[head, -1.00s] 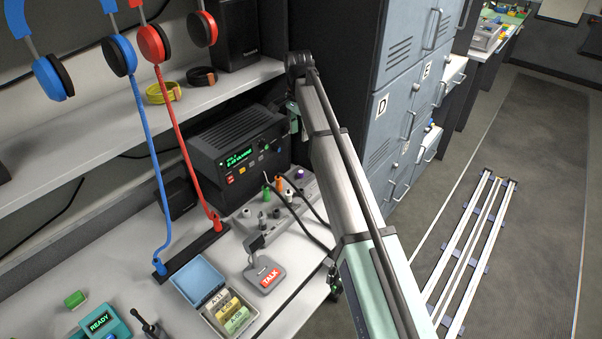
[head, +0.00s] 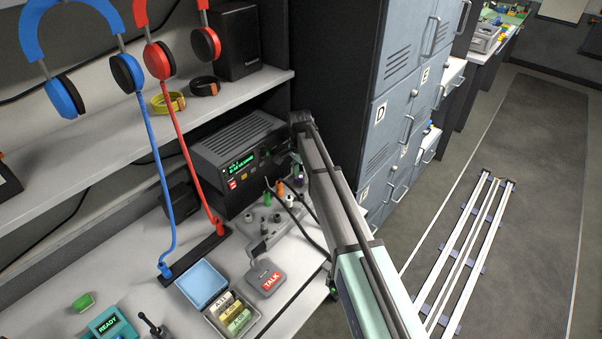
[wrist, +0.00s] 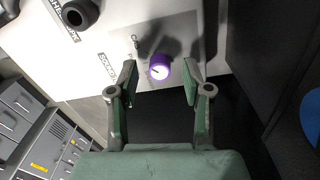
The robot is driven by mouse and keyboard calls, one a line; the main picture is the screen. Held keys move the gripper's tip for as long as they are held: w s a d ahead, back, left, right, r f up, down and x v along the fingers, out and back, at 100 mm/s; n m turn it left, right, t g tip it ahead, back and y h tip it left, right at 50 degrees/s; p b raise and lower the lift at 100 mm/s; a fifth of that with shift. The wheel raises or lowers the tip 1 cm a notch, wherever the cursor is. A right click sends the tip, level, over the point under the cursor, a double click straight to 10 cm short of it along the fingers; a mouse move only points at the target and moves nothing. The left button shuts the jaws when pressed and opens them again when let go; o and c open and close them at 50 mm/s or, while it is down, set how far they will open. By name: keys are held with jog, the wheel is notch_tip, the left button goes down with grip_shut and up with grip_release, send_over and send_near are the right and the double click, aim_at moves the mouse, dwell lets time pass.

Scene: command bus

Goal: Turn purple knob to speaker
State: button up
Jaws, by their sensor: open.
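The purple knob (wrist: 160,72) has a pale top with a small dark mark and stands on a light panel. In the wrist view it lies between the two fingertips of my gripper (wrist: 160,77), with a gap on either side. My gripper is open. Printed words (wrist: 108,66) lie on the panel left of the knob, partly covered by a finger; I cannot read them surely.
A black knob (wrist: 78,14) stands further off on the panel. The head view shows the radio (head: 238,158), green (head: 267,198) and orange (head: 279,188) plugs, black cables and a TALK pedestal (head: 266,277) nearby. Grey lockers (head: 400,110) stand close at right.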

jog(key=shift+f, duration=0.3)
grip_shut()
